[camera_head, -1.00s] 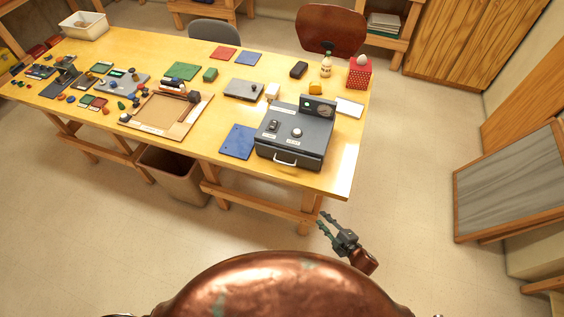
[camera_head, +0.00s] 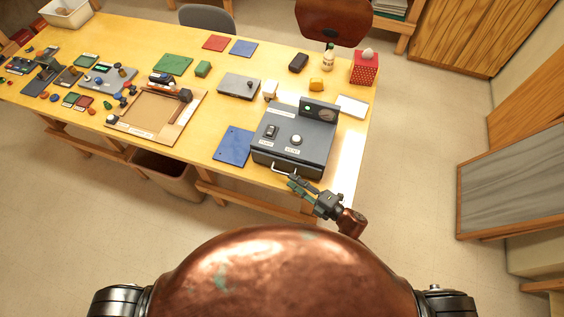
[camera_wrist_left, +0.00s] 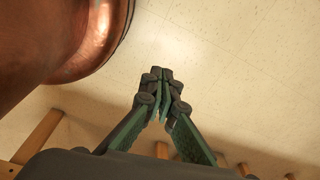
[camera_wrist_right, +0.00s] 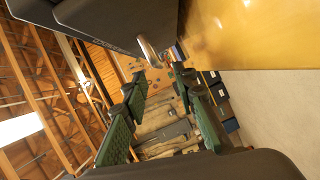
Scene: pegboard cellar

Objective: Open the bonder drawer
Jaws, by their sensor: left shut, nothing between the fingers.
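The bonder (camera_head: 293,143) is a dark grey box with knobs and a small raised panel, standing at the table's front right edge. Its drawer front carries a pale bar handle (camera_head: 281,171) and looks closed. My right gripper (camera_head: 291,183) is just in front of the handle, at its right end. In the right wrist view the gripper (camera_wrist_right: 160,76) is open, and the shiny handle (camera_wrist_right: 148,50) shows near the fingertips; I cannot tell whether they touch it. My left gripper (camera_wrist_left: 160,75) is shut and empty over bare floor, outside the head view.
A blue mat (camera_head: 234,146) lies left of the bonder and a white card (camera_head: 352,106) lies to its right. A grey box (camera_head: 239,86) and a wooden tray (camera_head: 151,116) are farther left on the yellow table (camera_head: 211,113). A bin (camera_head: 168,176) stands beneath. Floor is free at right.

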